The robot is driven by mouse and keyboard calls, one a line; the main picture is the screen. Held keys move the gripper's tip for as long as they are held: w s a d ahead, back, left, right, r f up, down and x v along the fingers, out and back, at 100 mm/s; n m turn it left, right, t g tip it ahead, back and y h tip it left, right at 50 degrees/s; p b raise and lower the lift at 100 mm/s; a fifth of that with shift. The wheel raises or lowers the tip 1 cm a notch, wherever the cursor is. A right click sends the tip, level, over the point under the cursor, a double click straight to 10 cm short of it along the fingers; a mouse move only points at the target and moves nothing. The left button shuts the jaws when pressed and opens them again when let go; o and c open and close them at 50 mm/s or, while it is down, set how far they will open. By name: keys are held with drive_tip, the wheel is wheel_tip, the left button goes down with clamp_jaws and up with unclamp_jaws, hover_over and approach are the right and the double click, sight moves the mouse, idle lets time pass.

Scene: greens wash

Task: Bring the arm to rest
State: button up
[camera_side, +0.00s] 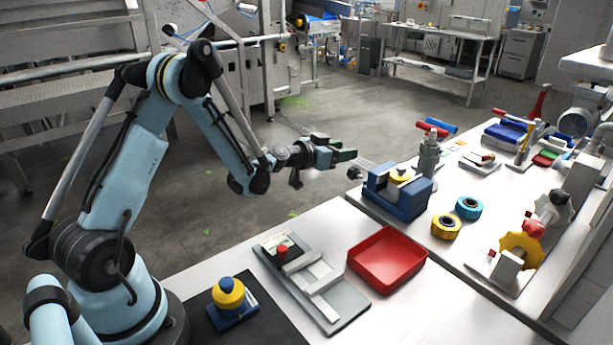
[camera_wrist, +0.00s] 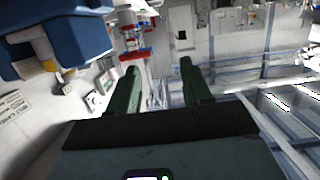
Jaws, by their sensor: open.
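My gripper (camera_side: 350,155) is in the air beyond the far edge of the near table in the side view, pointing right and held roughly level. Its two green fingers are apart with nothing between them, as the wrist view (camera_wrist: 160,85) also shows. My arm is bent, with its elbow high at the upper left. The blue block-shaped fixture (camera_side: 398,198) with a yellow part on top stands on the bench to the right of and below my gripper. A blue body also fills the upper left of the wrist view (camera_wrist: 60,40).
A red tray (camera_side: 387,262) and a grey plate with a red knob (camera_side: 283,252) lie on the near table. A yellow and blue piece (camera_side: 228,293) stands on a dark mat. Yellow (camera_side: 446,226) and blue (camera_side: 468,208) rings lie on the right bench.

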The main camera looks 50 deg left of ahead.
drive_tip(key=s+d+r+m+g+h, duration=0.15)
drive_tip(key=s+d+r+g, duration=0.25)
drive_tip(key=s+d+r, duration=0.55)
drive_tip(key=s+d+f+n+g+y, duration=0.1)
drive_tip(key=s+d+f+g, duration=0.1)
drive_tip(key=s, duration=0.7)
drive_tip(key=s+d+f+n+g+y, duration=0.1)
drive_tip(key=s+d+f+g, duration=0.15)
drive_tip(key=s, duration=0.55)
drive_tip(key=w+a+r, duration=0.2)
drive_tip(key=w+r, duration=0.3)
drive_tip(key=w, duration=0.1)
drive_tip(key=g, duration=0.3)
hover_over(353, 167)
drive_tip(key=s, duration=0.4)
wheel_tip(353, 167, down, 7)
drive_tip(key=shift+m, duration=0.25)
drive_tip(key=x, duration=1.1)
drive_tip(key=shift+w+d+f, duration=0.15)
drive_tip(key=shift+w+f, duration=0.1)
drive_tip(key=shift+f, duration=0.05)
